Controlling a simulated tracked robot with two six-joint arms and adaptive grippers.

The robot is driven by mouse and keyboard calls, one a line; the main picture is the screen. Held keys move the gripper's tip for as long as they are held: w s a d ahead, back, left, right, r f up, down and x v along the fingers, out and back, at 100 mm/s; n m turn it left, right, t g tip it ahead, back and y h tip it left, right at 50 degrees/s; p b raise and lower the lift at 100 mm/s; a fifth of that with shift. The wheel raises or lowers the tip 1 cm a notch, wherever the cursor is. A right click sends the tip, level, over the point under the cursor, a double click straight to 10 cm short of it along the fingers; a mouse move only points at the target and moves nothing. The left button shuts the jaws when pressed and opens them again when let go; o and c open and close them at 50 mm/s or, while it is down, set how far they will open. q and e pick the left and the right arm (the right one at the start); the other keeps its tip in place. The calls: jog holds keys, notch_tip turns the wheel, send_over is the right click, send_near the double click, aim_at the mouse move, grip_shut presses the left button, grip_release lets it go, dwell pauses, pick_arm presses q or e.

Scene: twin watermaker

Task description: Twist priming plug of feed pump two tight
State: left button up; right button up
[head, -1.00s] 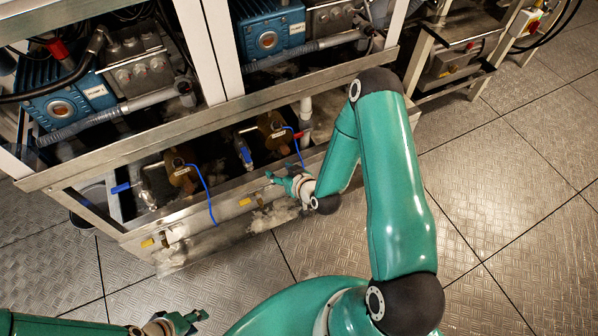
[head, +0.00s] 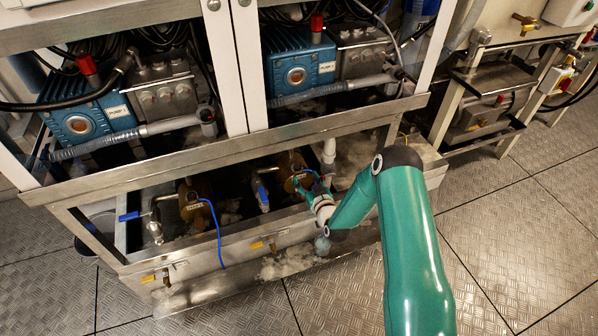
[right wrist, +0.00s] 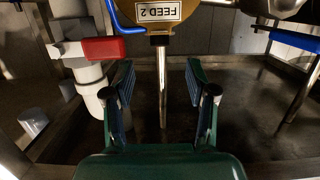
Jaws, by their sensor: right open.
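Feed pump two is the brass body (head: 289,163) in the lower bay of the frame, and in the right wrist view its label "FEED 2" (right wrist: 158,12) reads upside down at the top edge. A dark collar (right wrist: 160,40) and a slim steel rod (right wrist: 163,85) show below it in that view. I cannot make out which part is the priming plug. My right gripper (head: 308,184) is at the pump's near right side. In the wrist view its fingers (right wrist: 161,85) are open, with the rod showing between them and nothing gripped. My left gripper is out of view.
A red-handled valve (right wrist: 105,49) on a white pipe stands left of the fingers in the wrist view. The brass feed pump one (head: 190,200) and a blue-handled valve (head: 262,194) are to the left. The steel front rail (head: 235,150) crosses above the bay.

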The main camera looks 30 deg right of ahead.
aim_at(298, 168)
jog(key=b+x, duration=0.1)
jog(key=x, duration=0.5)
jog(key=shift+w+f, duration=0.15)
jog(key=shift+w, duration=0.2)
grip_shut()
jog(key=c, duration=0.8)
grip_release()
grip_shut()
